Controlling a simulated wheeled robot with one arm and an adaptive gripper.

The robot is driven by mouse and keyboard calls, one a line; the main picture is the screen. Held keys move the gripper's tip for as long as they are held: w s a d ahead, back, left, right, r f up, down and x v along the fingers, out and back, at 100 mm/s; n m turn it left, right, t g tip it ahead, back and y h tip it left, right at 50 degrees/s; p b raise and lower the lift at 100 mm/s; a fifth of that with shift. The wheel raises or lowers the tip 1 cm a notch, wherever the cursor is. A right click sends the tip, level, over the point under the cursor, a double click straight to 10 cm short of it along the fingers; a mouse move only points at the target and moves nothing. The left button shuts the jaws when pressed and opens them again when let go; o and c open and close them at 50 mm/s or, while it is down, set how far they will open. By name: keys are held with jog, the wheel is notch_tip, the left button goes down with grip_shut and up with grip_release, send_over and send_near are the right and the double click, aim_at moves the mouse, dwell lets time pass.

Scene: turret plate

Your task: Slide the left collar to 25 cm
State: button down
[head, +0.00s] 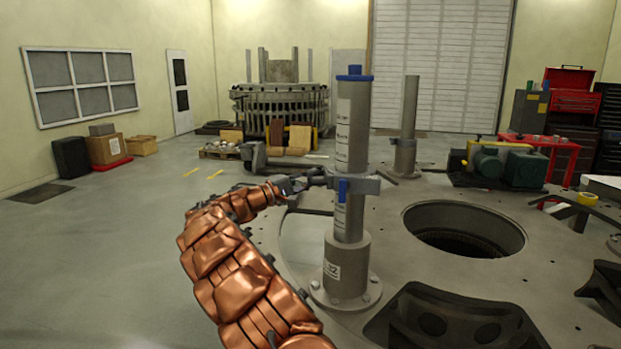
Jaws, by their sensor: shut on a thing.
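The left post (353,120) stands upright in a bolted base (347,268) on the turret plate. It has a blue cap and white scale strips, whose figures are too small to read. The left collar (366,184) is a grey ring around the post, a little below mid-height, with a blue clamp tab (342,190) at its front. My gripper (314,180) comes from the left and is shut on the collar's left side. The exact contact of the fingertips is small and hard to see.
A second grey post (407,130) with a low collar stands behind to the right. The plate (400,222) has a large round hole (464,230) right of the left post. Dark brackets sit at the front right. A green motor unit (510,165) stands at the back right. Open floor lies left.

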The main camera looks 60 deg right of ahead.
notch_tip(320, 180, down, 18)
jog(key=b, duration=1.3)
jog(key=shift+r, duration=0.2)
jog(key=c, duration=1.4)
grip_release()
jog(key=shift+f, duration=0.1)
jog(key=o, duration=0.3)
jog(key=shift+a, duration=0.1)
jog(key=v, duration=1.1)
jog(key=shift+w+a, duration=0.2)
jog(key=shift+a, duration=0.15)
